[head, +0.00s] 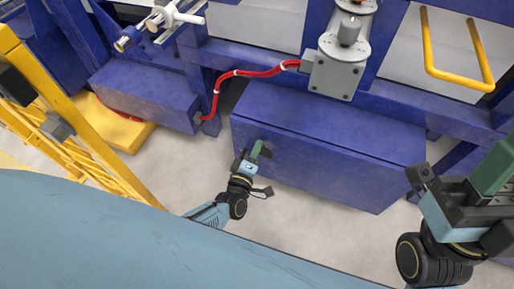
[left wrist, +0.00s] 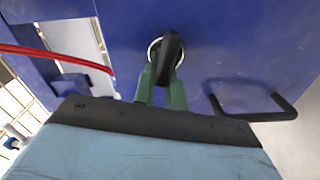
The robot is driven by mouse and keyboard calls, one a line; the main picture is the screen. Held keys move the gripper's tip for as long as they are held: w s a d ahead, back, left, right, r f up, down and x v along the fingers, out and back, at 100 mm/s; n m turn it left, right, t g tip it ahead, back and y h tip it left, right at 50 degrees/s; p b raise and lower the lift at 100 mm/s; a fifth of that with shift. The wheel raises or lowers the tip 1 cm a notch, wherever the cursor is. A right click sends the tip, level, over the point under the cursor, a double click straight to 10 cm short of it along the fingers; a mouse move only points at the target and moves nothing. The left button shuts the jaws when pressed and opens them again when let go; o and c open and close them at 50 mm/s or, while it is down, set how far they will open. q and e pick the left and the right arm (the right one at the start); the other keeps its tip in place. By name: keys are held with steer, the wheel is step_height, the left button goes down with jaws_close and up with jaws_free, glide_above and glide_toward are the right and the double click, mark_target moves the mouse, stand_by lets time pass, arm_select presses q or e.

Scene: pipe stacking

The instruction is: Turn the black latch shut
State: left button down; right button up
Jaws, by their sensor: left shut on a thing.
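The black latch (left wrist: 171,48) sits in a silver ring on the front of a blue cabinet (head: 320,145). In the left wrist view its lever points roughly up and down, leaning slightly, with its lower end between the green fingers of my left gripper (left wrist: 161,80). My left gripper (head: 260,150) is shut on the latch at the cabinet's left front; it hides the latch in the head view. My right gripper (head: 492,172) is at the right edge, away from the cabinet, partly cut off; its fingers' opening does not show clearly.
A black handle (left wrist: 252,108) is on the cabinet, right of the latch. A red cable (head: 217,92) runs left of a grey machine (head: 340,68). A yellow ladder-like frame (head: 75,120) stands at left. The pale floor before the cabinet looks clear.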

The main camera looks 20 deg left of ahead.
arm_select(q)
steer(key=shift+s+d+f+n, duration=0.1)
steer(key=shift+d+f+n, duration=0.15)
steer(key=shift+n, duration=0.4)
steer(key=shift+s+d+f+n, duration=0.1)
steer(key=shift+f+n, duration=0.2)
steer(key=shift+n, duration=0.35)
steer(key=c, duration=1.4)
jaws_free()
steer(key=shift+w+r, duration=0.1)
steer(key=shift+c, duration=0.2)
steer(key=shift+a, duration=0.1)
